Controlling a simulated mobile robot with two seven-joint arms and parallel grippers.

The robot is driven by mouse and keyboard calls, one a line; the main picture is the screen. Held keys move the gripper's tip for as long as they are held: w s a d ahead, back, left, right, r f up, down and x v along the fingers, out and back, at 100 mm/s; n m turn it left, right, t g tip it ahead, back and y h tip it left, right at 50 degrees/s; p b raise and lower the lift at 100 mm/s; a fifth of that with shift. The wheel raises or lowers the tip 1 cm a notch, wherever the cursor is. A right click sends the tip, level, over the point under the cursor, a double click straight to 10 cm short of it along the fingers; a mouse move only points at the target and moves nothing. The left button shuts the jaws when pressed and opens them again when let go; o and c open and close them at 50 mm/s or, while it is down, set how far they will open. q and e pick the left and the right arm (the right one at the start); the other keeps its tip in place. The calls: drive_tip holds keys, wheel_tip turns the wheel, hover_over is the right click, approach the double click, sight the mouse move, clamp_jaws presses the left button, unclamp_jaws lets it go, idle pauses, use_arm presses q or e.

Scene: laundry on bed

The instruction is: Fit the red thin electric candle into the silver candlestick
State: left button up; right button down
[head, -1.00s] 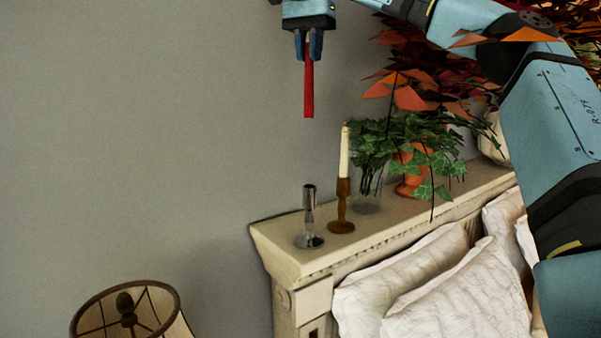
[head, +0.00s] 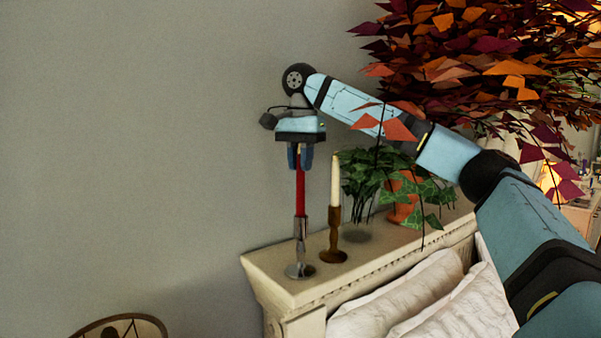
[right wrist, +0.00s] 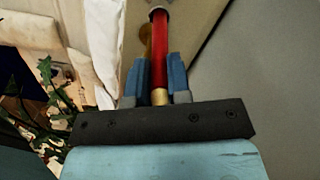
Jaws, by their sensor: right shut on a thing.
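The red thin electric candle (head: 300,193) is upright, gripped near its top by my right gripper (head: 300,166). Its lower end meets the top of the silver candlestick (head: 300,243), which stands upright near the left end of the headboard ledge. In the right wrist view the red candle (right wrist: 160,50) runs between the blue fingers of the right gripper (right wrist: 159,75) to the candlestick's silver rim (right wrist: 158,13). How deep the candle sits in the cup is hard to tell. My left gripper is not in view.
A brown candlestick (head: 334,238) with a white candle (head: 336,180) stands close on the right. Behind it are a glass vase and a potted ivy (head: 405,212). Orange foliage (head: 480,60) hangs near my right arm. The pale ledge (head: 275,270) is narrow; pillows (head: 410,295) lie in front.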

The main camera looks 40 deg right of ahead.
wheel_tip(320, 180, down, 2)
drive_tip(key=shift+s+d+f, duration=0.1)
drive_tip(key=shift+f, duration=0.15)
drive_tip(key=c, duration=1.1)
unclamp_jaws()
drive_tip(key=shift+r, duration=0.1)
wheel_tip(320, 180, up, 11)
drive_tip(key=shift+f, duration=0.15)
drive_tip(key=shift+r, duration=0.65)
drive_tip(key=shift+f, duration=0.1)
